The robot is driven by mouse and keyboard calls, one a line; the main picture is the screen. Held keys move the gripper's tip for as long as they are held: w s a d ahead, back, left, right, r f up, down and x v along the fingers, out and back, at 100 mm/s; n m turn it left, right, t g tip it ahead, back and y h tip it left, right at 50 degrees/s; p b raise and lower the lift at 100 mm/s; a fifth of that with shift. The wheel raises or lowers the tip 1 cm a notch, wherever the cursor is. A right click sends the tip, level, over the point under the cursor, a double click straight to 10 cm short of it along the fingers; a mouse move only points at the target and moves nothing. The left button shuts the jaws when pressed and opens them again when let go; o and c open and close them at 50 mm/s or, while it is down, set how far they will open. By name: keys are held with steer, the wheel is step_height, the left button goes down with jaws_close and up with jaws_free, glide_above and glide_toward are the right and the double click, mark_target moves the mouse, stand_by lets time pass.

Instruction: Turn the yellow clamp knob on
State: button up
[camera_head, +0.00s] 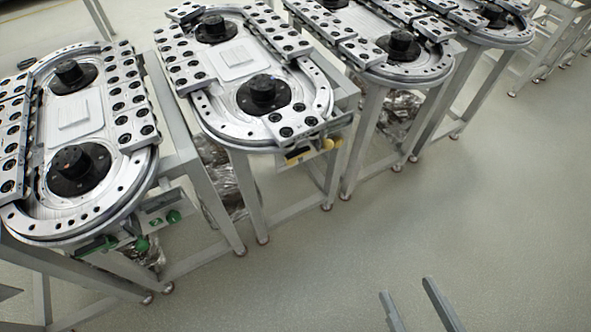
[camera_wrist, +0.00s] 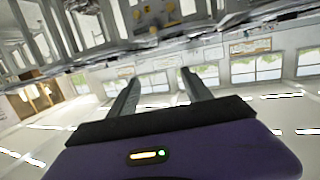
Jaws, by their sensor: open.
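Yellow knobs sit below the front rim of the second ring track (camera_head: 205,118) in the head view. One yellow knob (camera_head: 296,157) is at the left of a small bracket, and a smaller yellow part (camera_head: 328,143) is at its right. Which way the knobs are turned is too small to tell. My gripper (camera_head: 408,287) is at the bottom of the head view, over bare floor, well apart from the knobs. Its two fingers are spread and empty, and they also show in the wrist view (camera_wrist: 160,77). Small yellowish parts (camera_wrist: 170,7) appear at that view's top, blurred.
A nearer track with green knobs (camera_head: 173,216) stands at the left. More tracks (camera_head: 400,73) stand at the back right. Grey table legs (camera_head: 250,198) and wrapped bundles (camera_head: 228,180) fill the space beneath. The floor (camera_head: 480,210) at the right is clear.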

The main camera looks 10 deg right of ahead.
steer(key=w+f+n+t+b, duration=0.1)
steer(key=w+f+t+b, duration=0.1)
steer(key=w+f+b, duration=0.8)
steer(key=w+f+t+b, duration=0.1)
steer(key=w+f+b, duration=0.6)
steer(key=w, duration=0.6)
steer(key=w+a+f+n+y+b, duration=0.1)
steer(key=w+a+n+b, duration=0.1)
steer(key=w, duration=0.4)
steer(key=w+a+f+n+g+y+b, duration=0.1)
steer(key=w+a+f+n+y+b, duration=0.1)
steer(key=w, duration=0.5)
steer(key=w+a+f+n+y+b, duration=0.1)
steer(key=w+a+f+n+b, duration=0.1)
steer(key=w+n, duration=0.4)
steer(key=shift+w+a+g+y+b, duration=0.3)
steer(key=shift+w+a+b, duration=0.25)
steer(key=shift+b, duration=0.25)
